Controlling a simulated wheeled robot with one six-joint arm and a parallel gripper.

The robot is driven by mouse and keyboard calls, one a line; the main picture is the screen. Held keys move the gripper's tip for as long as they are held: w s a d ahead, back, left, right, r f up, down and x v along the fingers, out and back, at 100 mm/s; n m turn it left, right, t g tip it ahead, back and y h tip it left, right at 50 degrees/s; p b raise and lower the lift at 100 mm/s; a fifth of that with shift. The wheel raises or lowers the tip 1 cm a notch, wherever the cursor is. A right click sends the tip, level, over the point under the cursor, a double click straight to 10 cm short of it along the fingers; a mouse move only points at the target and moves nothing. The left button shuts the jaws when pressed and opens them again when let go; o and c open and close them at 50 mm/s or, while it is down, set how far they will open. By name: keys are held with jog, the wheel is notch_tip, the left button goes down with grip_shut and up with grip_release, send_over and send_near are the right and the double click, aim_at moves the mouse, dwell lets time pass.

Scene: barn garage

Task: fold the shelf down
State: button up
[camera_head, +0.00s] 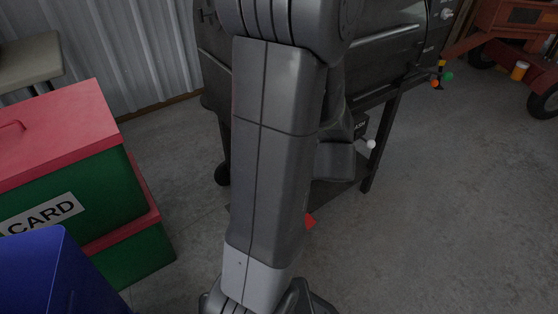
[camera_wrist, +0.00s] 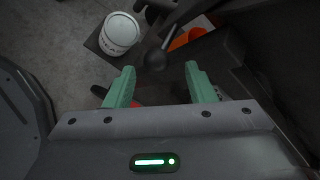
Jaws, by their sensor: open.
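The black grill (camera_head: 385,45) stands behind my arm in the head view, with its barrel body and legs partly visible. I cannot make out a separate folding shelf there, because my arm covers the middle of the grill. In the wrist view my gripper (camera_wrist: 160,88) is open, with its two green fingers apart and nothing held. A dark round knob (camera_wrist: 155,60) on a rod shows just beyond and between the fingertips. I cannot tell whether it touches them. In the head view I cannot make out the fingers.
A red and green bin (camera_head: 60,150) marked CARD and a blue bin (camera_head: 50,275) stand at left. A white bucket (camera_wrist: 119,32) and an orange object (camera_wrist: 186,38) show in the wrist view. A red wheeled machine (camera_head: 510,20) is at upper right.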

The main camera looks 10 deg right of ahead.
jog(key=p+v, duration=0.2)
jog(key=v, duration=0.5)
jog(key=shift+s+r, duration=0.25)
jog(key=shift+s, duration=0.05)
jog(key=shift+d, duration=0.1)
jog(key=b+x, duration=0.4)
jog(key=x, duration=1)
jog(key=shift+s+b, duration=0.15)
jog(key=shift+b, duration=0.15)
jog(key=shift+a, duration=0.25)
